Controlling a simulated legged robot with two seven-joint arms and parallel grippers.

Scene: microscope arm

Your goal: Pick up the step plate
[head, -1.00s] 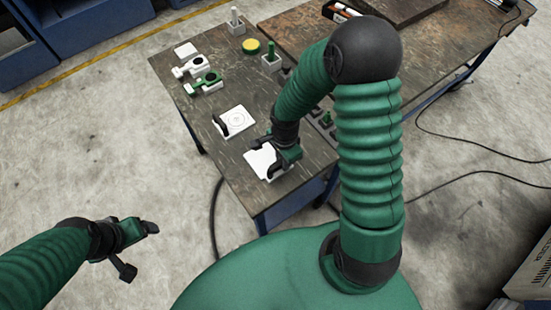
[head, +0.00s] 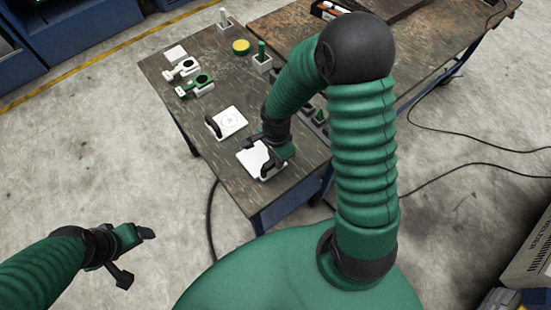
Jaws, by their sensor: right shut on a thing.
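A flat white plate (head: 255,163), which I take for the step plate, is at the near end of the wooden table (head: 232,188) in the head view. My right gripper (head: 268,148) is over its far edge and shut on it. The fingers and wrist hide part of that edge. I cannot tell whether the plate rests on the table or is slightly above it. My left gripper (head: 134,257) is open and empty, off the table at the lower left.
A white plate with a circle mark (head: 230,121) and a dark handle lies just beyond. Further back are green and white clamp-like parts (head: 195,85), a yellow disc (head: 241,47) and white blocks with pegs (head: 262,61). Small dark parts lie behind my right arm.

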